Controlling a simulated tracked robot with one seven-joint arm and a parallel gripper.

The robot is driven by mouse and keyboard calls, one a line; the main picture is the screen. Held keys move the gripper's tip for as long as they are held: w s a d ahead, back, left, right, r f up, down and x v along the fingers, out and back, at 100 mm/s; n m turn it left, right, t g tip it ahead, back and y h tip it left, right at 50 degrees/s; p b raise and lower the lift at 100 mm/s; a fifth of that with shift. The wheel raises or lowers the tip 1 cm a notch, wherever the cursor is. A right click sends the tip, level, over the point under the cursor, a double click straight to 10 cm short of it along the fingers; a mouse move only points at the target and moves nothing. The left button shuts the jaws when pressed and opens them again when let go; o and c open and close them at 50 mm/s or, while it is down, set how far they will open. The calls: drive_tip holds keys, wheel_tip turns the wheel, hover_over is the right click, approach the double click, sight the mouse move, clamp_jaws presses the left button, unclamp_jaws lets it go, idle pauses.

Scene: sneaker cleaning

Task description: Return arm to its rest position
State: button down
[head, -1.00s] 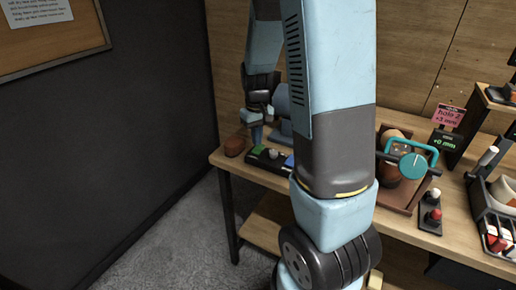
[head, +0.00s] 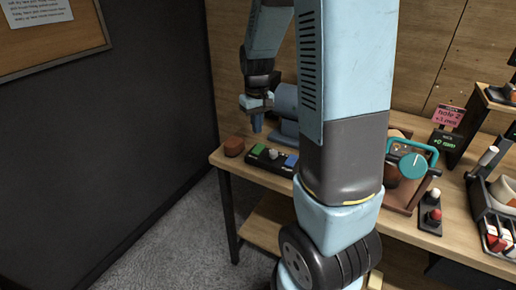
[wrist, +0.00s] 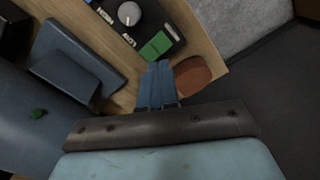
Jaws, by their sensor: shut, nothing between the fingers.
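My gripper (head: 257,122) hangs above the left end of the workbench (head: 221,158), in front of a blue-grey machine (head: 286,108). In the wrist view its two blue fingers (wrist: 157,86) are together with nothing between them. They point down over the bench near a brown object (wrist: 194,77) and a control panel with a green button (wrist: 156,46). My arm fills the middle of the head view and hides part of the bench. No sneaker can be made out.
A dark wall (head: 105,150) is at left.

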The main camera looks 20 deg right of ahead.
drive_tip(key=s+a+r+t, duration=0.2)
drive_tip(key=s+a+r, duration=0.1)
drive_tip(key=s+r, duration=0.6)
drive_tip(key=s+a+r+m+t, duration=0.1)
drive_tip(key=s+a+r+t, duration=0.2)
drive_tip(key=s+r, duration=0.7)
drive_tip(key=shift+s+a+t, duration=0.15)
drive_tip(key=shift+s+t, duration=0.15)
drive_tip(key=shift+s, duration=0.45)
